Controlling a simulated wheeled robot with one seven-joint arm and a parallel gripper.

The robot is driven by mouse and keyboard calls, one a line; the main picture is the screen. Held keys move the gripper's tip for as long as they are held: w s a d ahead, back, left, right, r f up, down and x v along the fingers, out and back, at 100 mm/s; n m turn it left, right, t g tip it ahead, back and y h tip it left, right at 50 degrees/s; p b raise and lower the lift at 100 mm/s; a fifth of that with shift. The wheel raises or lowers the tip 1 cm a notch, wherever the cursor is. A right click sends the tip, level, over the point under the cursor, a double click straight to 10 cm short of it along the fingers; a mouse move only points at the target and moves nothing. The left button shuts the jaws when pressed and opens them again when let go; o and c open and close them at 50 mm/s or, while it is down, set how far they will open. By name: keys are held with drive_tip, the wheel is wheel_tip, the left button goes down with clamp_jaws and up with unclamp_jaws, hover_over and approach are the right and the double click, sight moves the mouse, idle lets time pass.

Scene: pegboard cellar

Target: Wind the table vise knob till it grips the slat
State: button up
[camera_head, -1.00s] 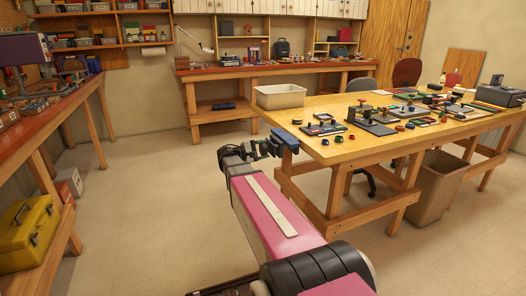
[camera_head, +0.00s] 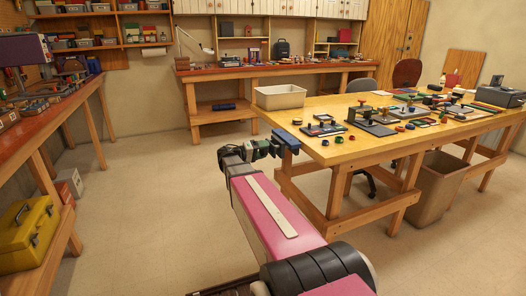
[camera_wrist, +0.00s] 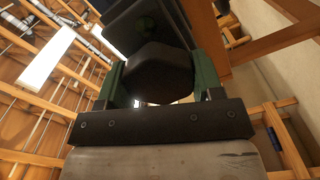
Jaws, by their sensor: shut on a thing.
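The blue table vise (camera_head: 286,139) is fixed at the near left corner of the yellow-topped table (camera_head: 335,149). My gripper (camera_head: 264,148) reaches it from the left, with its green fingers at the vise's outer end. In the wrist view, my gripper (camera_wrist: 154,84) is shut on the dark, rounded vise knob (camera_wrist: 153,72), with one green finger on each side. A dark body of the vise (camera_wrist: 133,22) shows beyond the knob. I cannot make out the slat or the gap between the vise jaws in either view.
Small coloured parts and dark fixtures (camera_head: 371,124) cover much of the table top. The floor (camera_head: 150,200) left of my arm is clear.

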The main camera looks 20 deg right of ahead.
drive_tip(key=shift+m, duration=1.7)
drive_tip(key=shift+s, duration=0.1)
drive_tip(key=o, duration=0.9)
drive_tip(key=a, duration=1.1)
drive_tip(key=shift+s, duration=0.15)
